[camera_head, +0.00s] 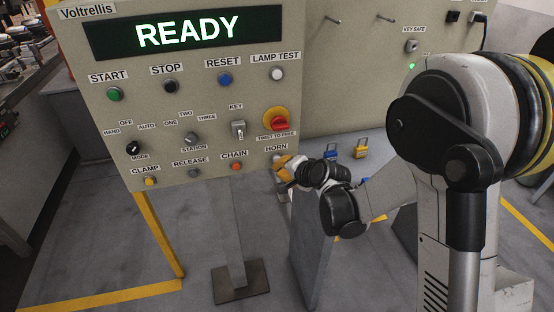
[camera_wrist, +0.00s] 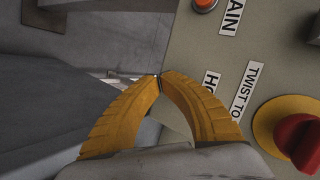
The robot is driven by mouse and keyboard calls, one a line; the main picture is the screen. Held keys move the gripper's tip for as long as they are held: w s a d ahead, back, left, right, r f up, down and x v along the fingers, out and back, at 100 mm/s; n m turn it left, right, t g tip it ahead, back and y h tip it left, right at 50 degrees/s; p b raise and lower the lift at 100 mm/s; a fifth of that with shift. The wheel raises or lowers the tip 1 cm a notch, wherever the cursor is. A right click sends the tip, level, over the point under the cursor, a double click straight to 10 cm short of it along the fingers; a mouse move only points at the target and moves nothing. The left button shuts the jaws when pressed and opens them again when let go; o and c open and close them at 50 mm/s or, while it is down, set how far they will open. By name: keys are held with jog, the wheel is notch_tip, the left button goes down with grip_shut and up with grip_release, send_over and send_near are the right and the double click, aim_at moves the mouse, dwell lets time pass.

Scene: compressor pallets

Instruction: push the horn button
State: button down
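The control panel (camera_head: 145,108) shows a HORN label (camera_head: 276,148) at its lower right corner. The horn button below that label is hidden behind my gripper (camera_head: 281,166) in the head view. In the wrist view, my gripper (camera_wrist: 160,77) has its two yellow fingers closed tip to tip, with nothing seen between them. The fingers cover part of the HORN label (camera_wrist: 209,82), and the button does not show there. The fingertips are at the panel's lower edge; I cannot tell whether they touch the button.
The orange CHAIN button (camera_head: 236,166) is left of the horn spot. The red twist-to-free knob (camera_head: 279,123) on its yellow base is just above. A grey box-like stand (camera_head: 312,245) with blue and yellow padlocks (camera_head: 361,147) is below and right. The display reads READY.

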jog(key=shift+w+a, duration=0.2)
jog(key=shift+w, duration=0.45)
dwell(0.7)
jog(key=shift+s, duration=0.15)
jog(key=shift+s+d+b, duration=0.3)
jog(key=shift+s, duration=0.5)
jog(key=s+d, duration=0.1)
jog(key=s, duration=0.4)
jog(key=shift+s+d+b, duration=0.35)
jog(key=shift+s+b, duration=0.05)
jog(key=shift+b, duration=0.05)
dwell(0.4)
